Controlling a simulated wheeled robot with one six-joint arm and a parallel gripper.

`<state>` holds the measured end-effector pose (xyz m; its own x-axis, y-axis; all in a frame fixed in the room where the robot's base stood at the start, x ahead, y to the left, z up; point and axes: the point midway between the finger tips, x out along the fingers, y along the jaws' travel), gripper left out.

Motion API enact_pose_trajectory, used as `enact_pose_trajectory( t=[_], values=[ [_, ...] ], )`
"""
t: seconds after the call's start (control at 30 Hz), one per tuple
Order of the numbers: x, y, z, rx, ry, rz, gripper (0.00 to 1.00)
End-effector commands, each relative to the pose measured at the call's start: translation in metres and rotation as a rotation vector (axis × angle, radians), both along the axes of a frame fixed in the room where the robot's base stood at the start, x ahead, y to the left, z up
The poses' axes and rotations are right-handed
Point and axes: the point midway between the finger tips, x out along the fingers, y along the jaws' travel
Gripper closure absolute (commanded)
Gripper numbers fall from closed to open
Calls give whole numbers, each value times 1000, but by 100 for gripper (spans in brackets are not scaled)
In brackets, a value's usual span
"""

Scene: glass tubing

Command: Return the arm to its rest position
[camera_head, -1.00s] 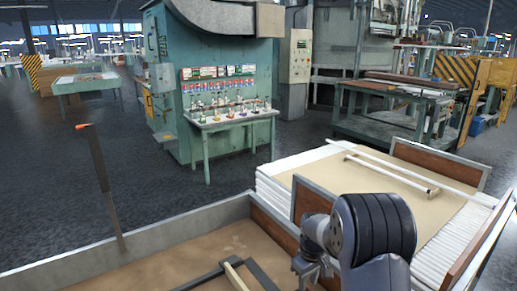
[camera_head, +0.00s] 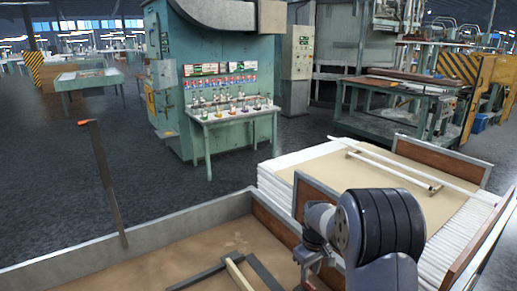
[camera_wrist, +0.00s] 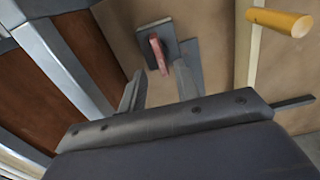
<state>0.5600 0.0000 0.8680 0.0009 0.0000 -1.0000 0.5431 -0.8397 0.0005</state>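My arm shows at the lower right of the head view, folded over the near wooden tray, its dark ribbed joint (camera_head: 380,225) closest to the camera. My gripper (camera_head: 312,258) points down beside that joint and its fingertips are hard to make out there. In the wrist view my gripper (camera_wrist: 158,84) has its two grey fingers apart with nothing held between them. A flat grey tool with a red handle (camera_wrist: 158,54) lies on the tan surface beyond the fingertips.
The metal-rimmed tray (camera_head: 170,222) lies in front, with an upright dark post (camera_head: 108,185) at its left. A stack of white tubes (camera_head: 290,170) stands right. A yellow cylinder (camera_wrist: 280,22) is near the gripper. A green table (camera_head: 232,117) stands beyond open floor.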

Motion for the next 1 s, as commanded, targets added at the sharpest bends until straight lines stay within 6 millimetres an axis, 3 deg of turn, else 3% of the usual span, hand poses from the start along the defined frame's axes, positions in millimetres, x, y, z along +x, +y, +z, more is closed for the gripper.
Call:
enact_pose_trajectory(
  t=[0.3, 0.83, 1.0],
  values=[
    [1, 0, 66, 0, -5, -1, 69],
    [-2, 0, -46, 0, 7, 0, 69],
    [-1, 0, -43, 0, 1, 130, 69]
  ],
)
